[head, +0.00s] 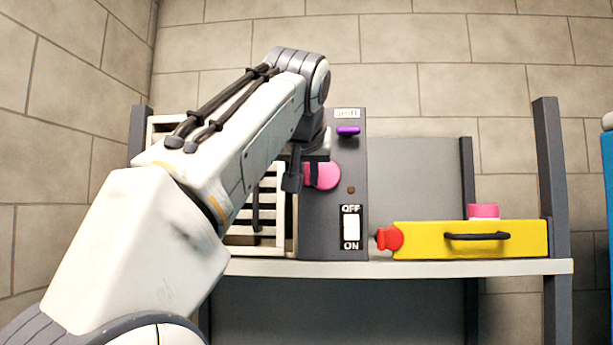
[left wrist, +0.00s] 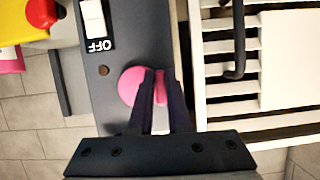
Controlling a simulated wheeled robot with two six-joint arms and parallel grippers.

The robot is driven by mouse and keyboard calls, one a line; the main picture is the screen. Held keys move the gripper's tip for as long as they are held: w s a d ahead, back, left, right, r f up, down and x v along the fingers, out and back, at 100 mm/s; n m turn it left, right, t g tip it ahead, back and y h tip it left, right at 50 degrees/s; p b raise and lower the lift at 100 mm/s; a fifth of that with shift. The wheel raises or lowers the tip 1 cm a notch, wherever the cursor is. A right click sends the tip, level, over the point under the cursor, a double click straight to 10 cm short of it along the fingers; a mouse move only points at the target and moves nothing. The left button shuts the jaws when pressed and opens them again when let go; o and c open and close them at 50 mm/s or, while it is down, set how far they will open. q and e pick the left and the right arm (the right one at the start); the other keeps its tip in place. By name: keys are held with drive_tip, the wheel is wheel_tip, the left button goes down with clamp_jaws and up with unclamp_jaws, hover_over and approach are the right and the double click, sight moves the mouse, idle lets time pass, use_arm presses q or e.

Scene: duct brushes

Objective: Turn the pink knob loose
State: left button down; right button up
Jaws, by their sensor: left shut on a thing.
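The pink knob (head: 325,175) is a round knob on the front of a dark grey panel box (head: 333,230). In the head view my left gripper (head: 296,180) reaches it from the left, and the arm hides part of the box. In the left wrist view the pink knob (left wrist: 131,86) shows beside and between the two dark fingers (left wrist: 161,92), which are shut on its raised part. The knob sits against the panel. My right gripper is not in view.
The panel also has a purple handle (head: 348,131) and an OFF/ON switch (head: 351,228). A white slatted rack (head: 268,235) stands on the left. A yellow case (head: 480,240) with a red end lies on the shelf (head: 420,268) at right, a pink-and-white item (head: 484,211) above it.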

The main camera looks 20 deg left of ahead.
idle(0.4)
use_arm(q)
drive_tip(key=c, duration=0.9)
unclamp_jaws()
drive_tip(key=shift+o, duration=0.2)
drive_tip(key=v, duration=1)
drive_tip(key=shift+s, duration=0.25)
